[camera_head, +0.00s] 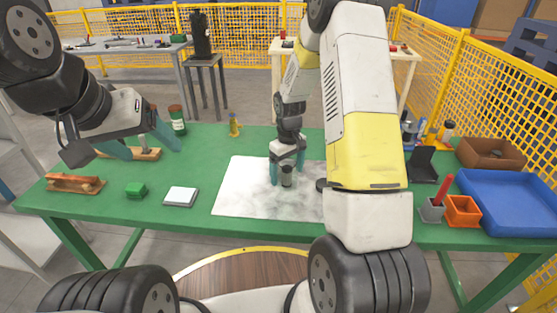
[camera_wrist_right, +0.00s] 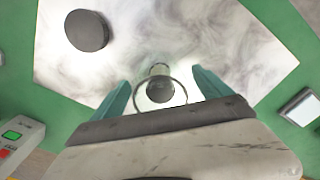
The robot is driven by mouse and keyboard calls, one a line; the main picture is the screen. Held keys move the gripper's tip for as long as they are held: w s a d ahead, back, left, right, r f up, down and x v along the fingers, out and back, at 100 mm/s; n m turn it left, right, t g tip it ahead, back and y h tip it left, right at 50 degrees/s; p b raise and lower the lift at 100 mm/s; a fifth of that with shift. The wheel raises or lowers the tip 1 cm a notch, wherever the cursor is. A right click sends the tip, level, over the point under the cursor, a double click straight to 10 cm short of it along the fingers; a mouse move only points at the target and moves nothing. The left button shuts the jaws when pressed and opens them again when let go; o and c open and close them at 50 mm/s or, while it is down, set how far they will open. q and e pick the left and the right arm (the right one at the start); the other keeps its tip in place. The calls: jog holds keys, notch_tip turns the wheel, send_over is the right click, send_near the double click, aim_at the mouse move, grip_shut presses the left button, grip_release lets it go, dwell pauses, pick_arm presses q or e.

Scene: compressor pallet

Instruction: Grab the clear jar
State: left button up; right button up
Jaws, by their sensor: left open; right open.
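The clear jar (camera_head: 287,179) is a small see-through cylinder with a dark part, on the white marbled mat (camera_head: 240,190) on the green table. My right gripper (camera_head: 286,170) points down at the jar and is open, a finger on either side. In the right wrist view the jar (camera_wrist_right: 160,88) shows between the open fingers (camera_wrist_right: 162,84), with room on both sides; I cannot tell whether either finger touches it. My left gripper (camera_head: 145,145) is open and empty over the table's left part.
A dark round object (camera_wrist_right: 87,30) lies on the mat near the jar. At right are an orange pot (camera_head: 462,211), a blue tray (camera_head: 510,203) and a brown bin (camera_head: 490,153).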

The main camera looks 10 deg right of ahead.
jog(key=c, duration=1.5)
jog(key=shift+c, duration=0.4)
jog(key=shift+r, duration=0.15)
